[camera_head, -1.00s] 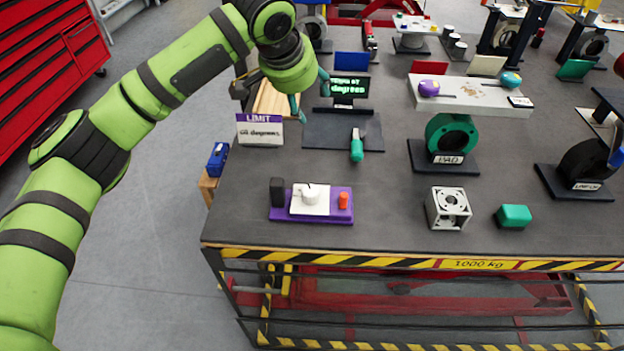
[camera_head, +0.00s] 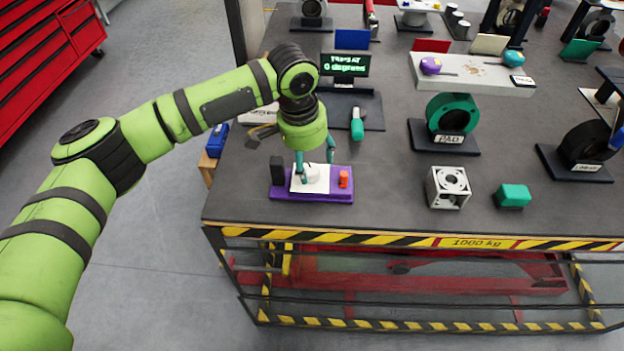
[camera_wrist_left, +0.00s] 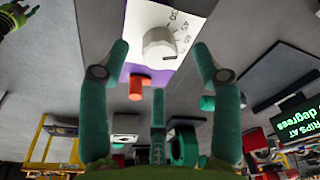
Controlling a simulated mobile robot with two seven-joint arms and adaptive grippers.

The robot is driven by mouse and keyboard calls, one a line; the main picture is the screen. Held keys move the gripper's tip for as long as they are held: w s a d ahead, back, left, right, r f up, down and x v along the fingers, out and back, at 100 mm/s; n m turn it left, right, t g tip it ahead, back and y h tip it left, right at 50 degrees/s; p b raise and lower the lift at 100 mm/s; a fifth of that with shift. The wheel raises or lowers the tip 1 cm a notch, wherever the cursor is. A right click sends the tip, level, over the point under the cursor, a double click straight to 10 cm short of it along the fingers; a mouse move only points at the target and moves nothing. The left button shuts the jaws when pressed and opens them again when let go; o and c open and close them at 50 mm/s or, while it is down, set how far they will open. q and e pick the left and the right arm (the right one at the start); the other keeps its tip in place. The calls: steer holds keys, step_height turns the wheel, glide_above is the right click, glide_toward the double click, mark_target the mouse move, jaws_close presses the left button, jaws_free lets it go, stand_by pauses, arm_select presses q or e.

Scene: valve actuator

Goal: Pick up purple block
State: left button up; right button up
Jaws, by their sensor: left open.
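A purple base plate (camera_head: 318,196) lies near the front left of the bench. It carries a white panel with a round white knob, a black block (camera_head: 277,170) and an orange button (camera_head: 344,178). My left gripper (camera_head: 316,163) is over it, fingers pointing down, open around the knob's area. In the left wrist view the white knob (camera_wrist_left: 160,43) shows between the spread fingertips; contact cannot be told. The purple edge (camera_wrist_left: 130,68) shows there too. No separate purple block is clear; a small purple rounded thing (camera_head: 431,66) sits on the white shelf. My right gripper does not show clearly.
A green block (camera_head: 513,196) and a white-grey cube (camera_head: 448,187) lie to the right. A green-handled tool (camera_head: 357,125) lies before the display (camera_head: 345,65). The green ring stand (camera_head: 452,114) stands further back. Bare bench lies between the plate and the cube.

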mark_target(311, 168)
arm_select(q)
steer(key=shift+w+d+f, duration=0.1)
steer(key=shift+w+f, duration=0.1)
steer(key=shift+f, duration=1.35)
steer(key=shift+s+r, duration=0.1)
jaws_close()
steer(key=shift+r, duration=0.5)
step_height(311, 168, up, 8)
steer(key=shift+f, duration=4.1)
